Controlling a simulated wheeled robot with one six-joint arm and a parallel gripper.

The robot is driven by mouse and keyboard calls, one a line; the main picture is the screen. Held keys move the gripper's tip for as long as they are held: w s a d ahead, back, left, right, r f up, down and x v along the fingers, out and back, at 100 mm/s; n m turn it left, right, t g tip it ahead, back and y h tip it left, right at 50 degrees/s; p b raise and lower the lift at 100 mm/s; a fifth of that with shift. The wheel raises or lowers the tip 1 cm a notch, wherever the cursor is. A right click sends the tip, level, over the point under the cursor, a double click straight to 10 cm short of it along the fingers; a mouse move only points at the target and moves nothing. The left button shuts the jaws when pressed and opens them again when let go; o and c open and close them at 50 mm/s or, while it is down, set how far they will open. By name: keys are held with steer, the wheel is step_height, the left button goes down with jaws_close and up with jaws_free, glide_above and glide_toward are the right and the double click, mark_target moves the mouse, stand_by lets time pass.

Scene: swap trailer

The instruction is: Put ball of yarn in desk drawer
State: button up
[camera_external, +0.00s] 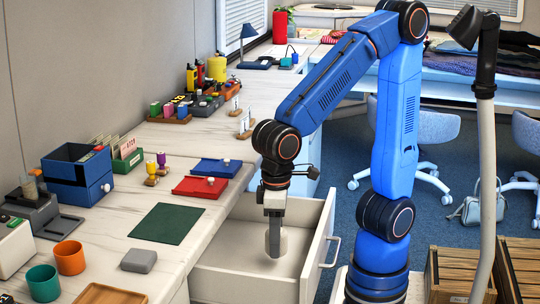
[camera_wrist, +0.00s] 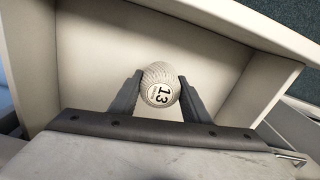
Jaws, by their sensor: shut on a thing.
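The desk drawer (camera_external: 234,271) is pulled open below the desk's front edge, with its light interior facing up. My gripper (camera_external: 275,242) points straight down over the open drawer. In the wrist view, my gripper (camera_wrist: 160,95) is shut on the ball of yarn (camera_wrist: 160,82), a pale grey ball with a round label reading 13. The drawer (camera_wrist: 90,62) fills the background behind the ball, its floor and walls visible around it. I cannot tell whether the ball touches the drawer floor.
On the desk are a dark green mat (camera_external: 166,223), a grey block (camera_external: 139,260), a red tray (camera_external: 199,187), a blue tray (camera_external: 215,168), an orange cup (camera_external: 69,257) and a teal cup (camera_external: 43,283). The drawer looks otherwise empty. Wooden crates (camera_external: 455,272) stand at the lower right.

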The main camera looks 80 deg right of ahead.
steer(key=shift+f, duration=1.85)
steer(key=shift+f, duration=0.1)
steer(key=o, duration=1)
step_height(320, 180, up, 12)
steer(key=shift+r, duration=0.15)
